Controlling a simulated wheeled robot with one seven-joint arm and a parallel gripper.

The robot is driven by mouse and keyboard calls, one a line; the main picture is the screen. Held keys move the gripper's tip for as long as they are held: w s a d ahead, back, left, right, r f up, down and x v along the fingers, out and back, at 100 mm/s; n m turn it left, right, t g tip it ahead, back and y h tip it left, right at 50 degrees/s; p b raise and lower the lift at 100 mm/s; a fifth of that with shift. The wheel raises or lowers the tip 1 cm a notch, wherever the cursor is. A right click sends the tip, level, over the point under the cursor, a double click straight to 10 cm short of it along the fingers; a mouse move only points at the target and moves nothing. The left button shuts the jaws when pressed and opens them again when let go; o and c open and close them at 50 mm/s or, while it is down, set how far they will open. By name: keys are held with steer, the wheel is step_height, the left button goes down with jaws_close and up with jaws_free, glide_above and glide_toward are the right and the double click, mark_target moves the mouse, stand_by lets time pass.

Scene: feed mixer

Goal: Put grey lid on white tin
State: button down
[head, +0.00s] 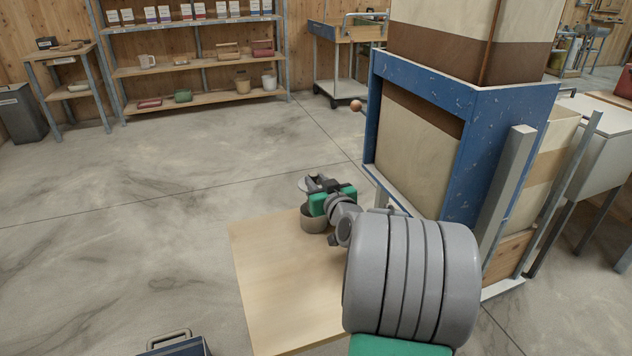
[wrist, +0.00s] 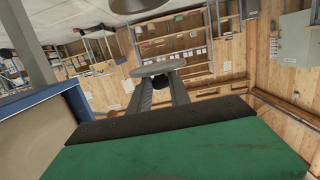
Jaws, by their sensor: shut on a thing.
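My gripper (head: 314,183) is shut on a pale grey round lid (wrist: 158,68). In the wrist view the lid sits between the fingertips (wrist: 160,84), seen nearly edge-on, with a dark part under it. In the head view only a sliver of the lid (head: 302,185) shows beside the fingers. A round, dull grey-beige tin (head: 312,223) stands upright near the far edge of the wooden table (head: 268,262). The gripper and lid appear above it and apart from it. My gripper and wrist hide part of the tin, and its inside is not visible.
A tall blue-framed hopper (head: 510,150) stands close to the right of the table. A wooden ball knob (head: 356,105) sticks out from its left side. The table's left part is bare. A blue toolbox (head: 176,346) is at the bottom. Shelves (head: 195,68) stand far back.

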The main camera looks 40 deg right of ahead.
steer(key=shift+f+b, duration=1.2)
steer(key=shift+f, duration=1.1)
step_height(320, 180, down, 3)
steer(key=b, duration=0.3)
steer(key=shift+b, duration=0.3)
steer(key=shift+s+b, duration=0.15)
steer(key=shift+b, duration=0.3)
steer(key=c, duration=0.7)
jaws_free()
steer(key=shift+r+p, duration=2.6)
steer(key=shift+r, duration=1.9)
